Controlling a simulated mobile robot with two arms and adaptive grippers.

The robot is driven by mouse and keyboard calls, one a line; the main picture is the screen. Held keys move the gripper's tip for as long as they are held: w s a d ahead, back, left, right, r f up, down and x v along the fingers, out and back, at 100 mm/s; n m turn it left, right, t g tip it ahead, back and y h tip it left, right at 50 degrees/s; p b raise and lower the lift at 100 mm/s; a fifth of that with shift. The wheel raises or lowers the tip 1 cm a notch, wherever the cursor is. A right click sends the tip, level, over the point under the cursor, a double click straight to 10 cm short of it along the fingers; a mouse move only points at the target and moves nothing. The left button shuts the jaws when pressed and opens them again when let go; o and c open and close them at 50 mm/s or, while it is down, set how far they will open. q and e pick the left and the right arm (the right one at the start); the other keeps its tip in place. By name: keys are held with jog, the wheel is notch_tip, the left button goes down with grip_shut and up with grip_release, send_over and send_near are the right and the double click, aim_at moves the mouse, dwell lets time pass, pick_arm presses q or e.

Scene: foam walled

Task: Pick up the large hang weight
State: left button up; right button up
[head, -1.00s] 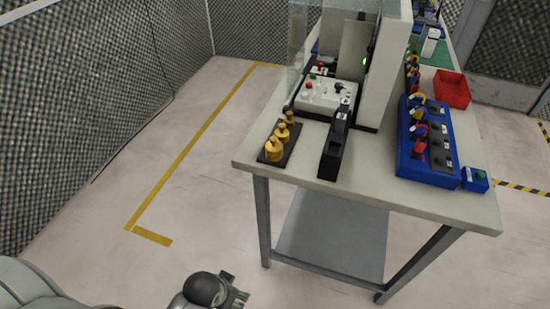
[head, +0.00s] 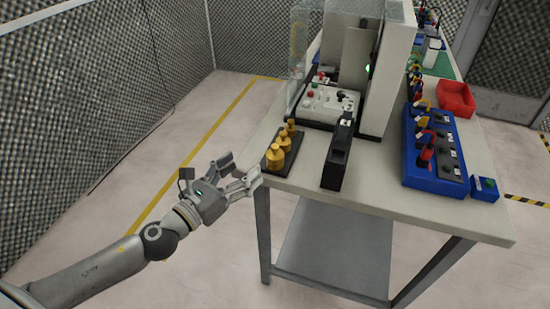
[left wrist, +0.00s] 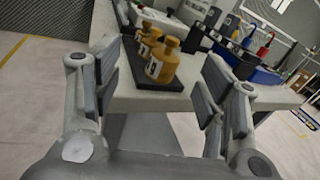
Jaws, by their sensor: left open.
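Several brass-coloured hang weights stand in a row on a black base (head: 290,160) at the table's left front corner. The large hang weight (head: 275,157) is the nearest one, with a knob on top. In the left wrist view the large hang weight (left wrist: 163,62) stands upright between and beyond my fingers. My left gripper (head: 241,172) is open and empty, just left of the table corner and short of the weights. It also frames the left wrist view (left wrist: 160,95). My right gripper is not in view.
The table (head: 390,205) holds a black stand (head: 338,155) right of the weights, a white control box (head: 330,104), a blue panel with cables (head: 433,155) and a red bin (head: 457,98). The floor left of the table is clear.

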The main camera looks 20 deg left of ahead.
aim_at(275, 146)
pick_arm(q)
jog(key=shift+w+d+m+g+h+p, duration=0.15)
jog(key=shift+w+d+m+p, duration=0.3)
jog(key=shift+w, duration=0.4)
jog(key=shift+w+d+m+g+h+p, duration=0.1)
jog(key=shift+w+d+m+p, duration=0.2)
jog(key=shift+w+d, duration=0.45)
jog(key=shift+w+d+m+g+h+p, duration=0.15)
jog(key=shift+w+d+m+p, duration=0.25)
jog(key=shift+w, duration=0.55)
jog(key=shift+w+r, duration=0.2)
jog(key=p+x, duration=0.1)
jog(key=x, duration=0.3)
jog(key=shift+d+r+p, duration=0.2)
jog(key=shift+r+p, duration=0.05)
jog(key=shift+p, duration=0.15)
jog(key=shift+w+d+f, duration=0.1)
jog(key=shift+w, duration=0.2)
